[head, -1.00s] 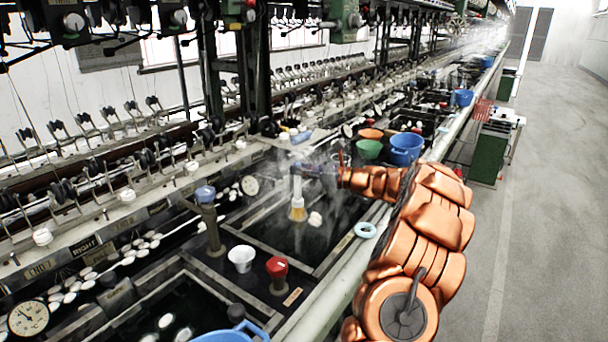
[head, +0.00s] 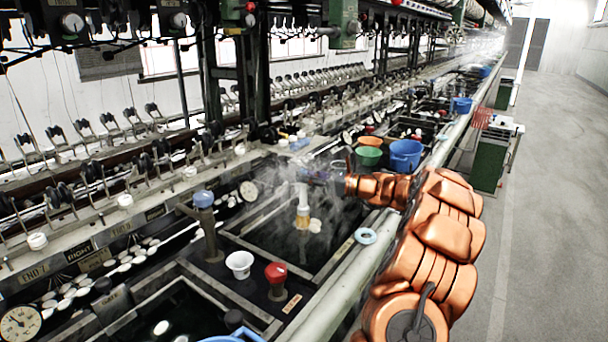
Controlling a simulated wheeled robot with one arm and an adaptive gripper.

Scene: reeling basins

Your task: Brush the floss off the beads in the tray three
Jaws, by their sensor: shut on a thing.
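My gripper (head: 312,173) hangs over a dark water-filled tray (head: 262,234) in the middle of the head view, partly veiled by steam. It is shut on a brush (head: 302,212) with a pale handle and yellow bristles. The brush points down, close to upright, with its bristles at or just above the water; which of the two I cannot tell. White beads (head: 315,226) lie at the water just right of the bristles. Floss on them is too small to make out. I cannot read a number on this tray.
A white cup (head: 239,264), a red knob (head: 276,273) and a blue-topped post (head: 205,212) stand on the near divider. A pale blue ring (head: 366,236) lies on the front rail. Blue (head: 405,155) and green (head: 369,156) bowls stand beyond my gripper.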

